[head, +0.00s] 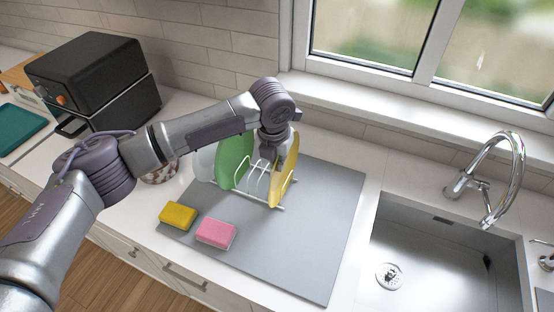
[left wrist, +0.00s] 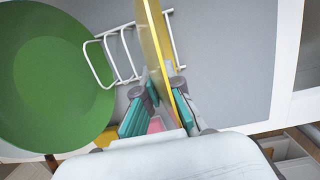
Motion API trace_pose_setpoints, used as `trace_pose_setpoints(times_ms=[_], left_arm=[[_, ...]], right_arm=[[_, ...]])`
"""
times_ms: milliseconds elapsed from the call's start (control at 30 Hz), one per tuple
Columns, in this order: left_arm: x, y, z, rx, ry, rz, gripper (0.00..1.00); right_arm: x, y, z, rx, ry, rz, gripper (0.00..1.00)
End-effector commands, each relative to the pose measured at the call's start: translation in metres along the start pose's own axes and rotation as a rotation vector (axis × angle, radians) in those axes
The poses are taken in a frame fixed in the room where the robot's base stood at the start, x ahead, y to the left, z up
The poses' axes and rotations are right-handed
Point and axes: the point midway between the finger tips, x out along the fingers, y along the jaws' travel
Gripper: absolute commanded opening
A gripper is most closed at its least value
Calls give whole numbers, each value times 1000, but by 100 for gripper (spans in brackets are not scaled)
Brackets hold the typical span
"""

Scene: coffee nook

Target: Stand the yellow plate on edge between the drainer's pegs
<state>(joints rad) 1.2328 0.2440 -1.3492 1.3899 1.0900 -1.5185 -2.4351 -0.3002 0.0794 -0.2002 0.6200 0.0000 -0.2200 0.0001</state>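The yellow plate (head: 287,172) stands on edge at the right end of the white wire drainer (head: 256,186). Its lower edge is among the wires, but the exact slot is hard to make out. In the left wrist view the plate (left wrist: 154,40) shows nearly edge-on, beside the drainer wires (left wrist: 112,58). My left gripper (head: 279,154) is at the plate's upper rim. In the wrist view its teal-padded fingers (left wrist: 163,100) are spread on either side of the rim, with a gap showing between them. My right gripper is in neither view.
A green plate (head: 234,158) and a pale plate (head: 206,162) stand left in the drainer. A yellow sponge (head: 178,215) and a pink sponge (head: 216,233) lie in front on the grey mat (head: 310,235). The sink (head: 440,262) is at right. The mat's right side is clear.

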Motion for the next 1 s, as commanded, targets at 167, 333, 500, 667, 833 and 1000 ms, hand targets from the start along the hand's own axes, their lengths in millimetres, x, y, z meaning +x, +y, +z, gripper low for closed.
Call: trace_pose_setpoints(times_ms=[167, 333, 500, 667, 833, 1000], left_arm=[[2, 0, 0, 0, -2, 0, 0], [3, 0, 0, 0, -2, 0, 15], [4, 0, 0, 1, -1, 0, 35], [4, 0, -1, 0, -1, 0, 35], [1, 0, 0, 0, 1, 0, 35], [-12, 0, 2, 0, 0, 0, 35]], right_arm=[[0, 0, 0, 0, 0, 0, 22], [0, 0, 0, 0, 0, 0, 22], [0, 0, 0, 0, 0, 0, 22], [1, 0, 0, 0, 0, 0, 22], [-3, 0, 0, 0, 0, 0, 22], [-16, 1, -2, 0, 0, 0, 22]])
